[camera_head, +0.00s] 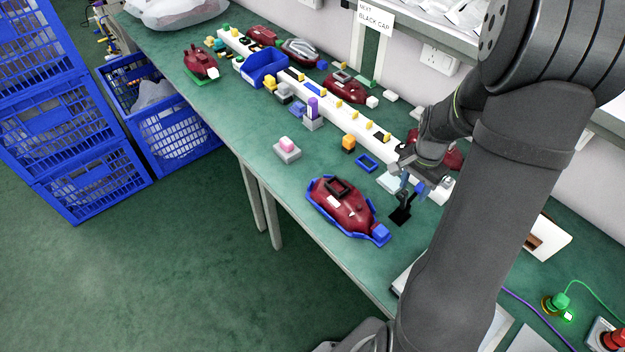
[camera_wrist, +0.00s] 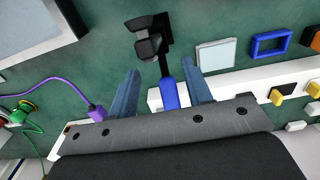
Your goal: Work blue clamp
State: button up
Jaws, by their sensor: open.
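The blue clamp is a black toggle clamp with a blue handle (camera_wrist: 169,95). Its black body (camera_wrist: 150,45) stands on the green bench, and it also shows in the head view as a black base (camera_head: 401,214) below my gripper. My gripper (camera_wrist: 160,67) is open, with one finger on each side of the blue handle in the wrist view. Whether either finger touches the handle I cannot tell. In the head view my gripper (camera_head: 408,183) is just above the clamp and partly hides the handle.
A dark red tail lamp in a blue fixture (camera_head: 345,208) lies left of the clamp. A pale square plate (camera_wrist: 216,55) and a blue frame (camera_wrist: 270,44) lie near it. A white rail (camera_head: 340,98) with yellow parts runs along the bench. A purple cable (camera_wrist: 60,88) lies on the other side.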

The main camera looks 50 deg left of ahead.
notch_tip(320, 180, up, 17)
jog(key=s+a+f+n, duration=0.5)
jog(key=a+f+n, duration=0.2)
jog(key=s+a+f+n, duration=0.5)
jog(key=a+f+n, duration=0.1)
jog(key=f+n, duration=0.1)
jog(key=s+a+f+n+t, duration=0.1)
jog(key=s+a+f+n, duration=0.4)
jog(key=a+f+n, duration=0.2)
jog(key=shift+a+f+n, duration=0.3)
jog(key=shift+a+n, duration=0.05)
jog(key=shift+n, duration=0.25)
jog(key=shift+s+a+f+n+h, duration=0.2)
jog(key=shift+s+n+h, duration=0.1)
jog(key=shift+s, duration=0.2)
jog(key=shift+w+d, duration=0.1)
